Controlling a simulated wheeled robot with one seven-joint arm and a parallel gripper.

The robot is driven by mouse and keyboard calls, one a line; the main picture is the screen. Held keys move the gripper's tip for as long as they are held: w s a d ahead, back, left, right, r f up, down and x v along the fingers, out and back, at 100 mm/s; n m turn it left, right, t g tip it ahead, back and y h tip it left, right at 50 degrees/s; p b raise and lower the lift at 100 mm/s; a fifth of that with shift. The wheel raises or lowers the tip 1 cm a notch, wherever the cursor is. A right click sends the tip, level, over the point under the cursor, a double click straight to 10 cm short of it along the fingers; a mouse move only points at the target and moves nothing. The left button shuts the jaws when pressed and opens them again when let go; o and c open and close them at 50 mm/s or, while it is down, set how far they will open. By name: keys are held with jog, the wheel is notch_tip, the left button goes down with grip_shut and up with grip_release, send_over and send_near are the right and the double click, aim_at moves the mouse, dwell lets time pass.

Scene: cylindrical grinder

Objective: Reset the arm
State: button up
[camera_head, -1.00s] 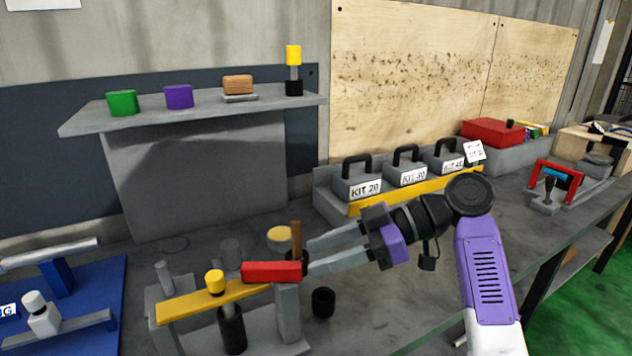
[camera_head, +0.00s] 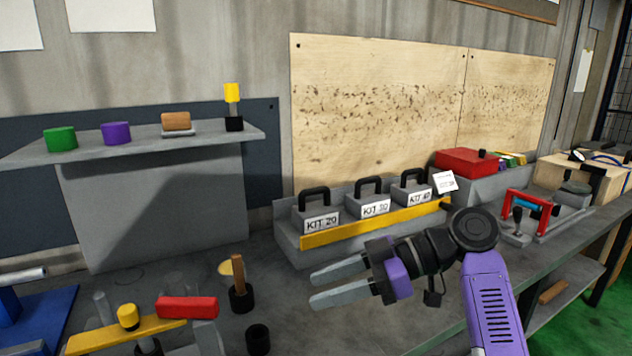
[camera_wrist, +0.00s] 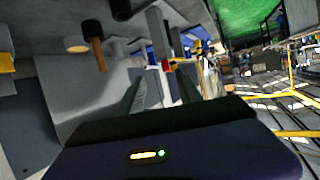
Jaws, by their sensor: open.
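My gripper (camera_head: 338,284) is open and empty in the head view. Its two grey fingers point left, above the bench and in front of the kit boxes. My purple and black arm comes in from the lower right. In the wrist view my gripper (camera_wrist: 150,92) shows its two fingers apart with nothing held between them. A wooden-handled tool in a black holder (camera_head: 241,298) stands to the left of the fingertips, apart from them. A red block (camera_head: 187,307) lies further left on the grey fixture with the yellow bar (camera_head: 110,338).
Grey kit boxes (camera_head: 321,222) with black handles stand behind my gripper, in a tray with a yellow front strip (camera_head: 375,223). A red box (camera_head: 466,162) is at the back right. A shelf (camera_head: 160,142) holds green, purple and yellow-topped items. A black cup (camera_head: 258,339) stands on the bench.

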jog(key=w+r+m+t, duration=0.3)
jog(key=w+m+t, duration=0.2)
jog(key=w, duration=0.2)
jog(key=w+d+f+m+t+h, duration=0.2)
jog(key=w+d+f+m+t, duration=0.1)
jog(key=d+f+m+t, duration=0.25)
jog(key=s+d+f+m+t+h, duration=0.7)
jog(key=s+d+f+m+h, duration=0.1)
jog(key=s+d+f, duration=0.15)
jog(key=s+d+f+g+h+p, duration=0.1)
jog(key=s, duration=2)
jog(key=s+d+f+g+h+p, duration=0.1)
jog(key=s+h, duration=0.1)
jog(key=s, duration=2)
jog(key=shift+s+d+f+n+h+p, duration=0.3)
jog(key=shift+f+n+p, duration=0.05)
jog(key=shift+p, duration=0.05)
jog(key=shift+g, duration=0.25)
